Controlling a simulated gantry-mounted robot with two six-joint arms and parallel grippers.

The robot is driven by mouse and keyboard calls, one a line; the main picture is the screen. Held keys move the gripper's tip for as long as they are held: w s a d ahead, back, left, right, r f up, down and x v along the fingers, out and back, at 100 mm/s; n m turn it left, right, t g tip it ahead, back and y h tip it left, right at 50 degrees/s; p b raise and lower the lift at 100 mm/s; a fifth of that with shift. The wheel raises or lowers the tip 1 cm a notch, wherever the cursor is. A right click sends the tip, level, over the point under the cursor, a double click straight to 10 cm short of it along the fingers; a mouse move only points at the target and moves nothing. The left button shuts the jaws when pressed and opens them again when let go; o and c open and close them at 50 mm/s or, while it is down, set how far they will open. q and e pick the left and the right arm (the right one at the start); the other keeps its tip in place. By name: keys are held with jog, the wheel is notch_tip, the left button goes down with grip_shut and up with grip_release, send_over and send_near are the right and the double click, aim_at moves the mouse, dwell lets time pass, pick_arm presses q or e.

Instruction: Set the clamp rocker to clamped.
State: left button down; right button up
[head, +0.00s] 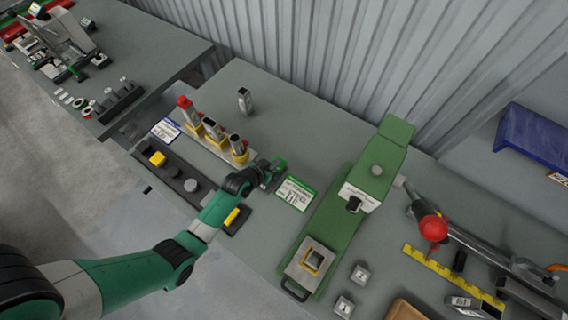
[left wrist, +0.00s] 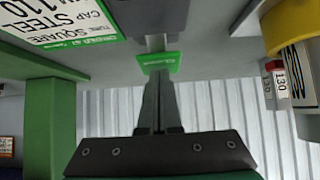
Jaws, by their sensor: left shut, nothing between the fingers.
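My left gripper (head: 272,177) is at the middle of the table, beside the green-bordered card (head: 297,193). In the left wrist view its fingers (left wrist: 158,105) are shut with nothing between them. Just past the fingertips is a small green plate with white lettering (left wrist: 158,62), below a dark grey block (left wrist: 150,18); I cannot tell whether they touch. Green also shows beside the gripper (head: 280,165) in the head view. Which part is the clamp rocker, and its setting, I cannot tell; the gripper hides part of this spot. My right gripper is not in view.
A long green fixture (head: 345,225) stands right of the gripper, with a black knob (head: 354,204) on its white plate. Tubes in yellow holders (head: 213,130) stand to the left. A red-ball lever (head: 432,226) and yellow ruler (head: 450,275) lie right. A corrugated wall closes the back.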

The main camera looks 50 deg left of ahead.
pick_arm(q)
jog(key=shift+w+f+b, duration=0.5)
jog(key=shift+b, duration=0.25)
jog(key=shift+w+a+f, duration=0.1)
jog(key=shift+a, duration=0.05)
jog(key=r+p, duration=0.2)
jog(key=r, duration=0.1)
jog(key=r+p, duration=0.2)
jog(key=shift+w, duration=0.4)
jog(key=w+r+p+v, duration=0.1)
jog(key=p+v, duration=0.1)
jog(key=v, duration=0.7)
jog(key=shift+w+a+r, duration=0.15)
jog(key=shift+a+r, duration=0.1)
jog(key=shift+r, duration=0.1)
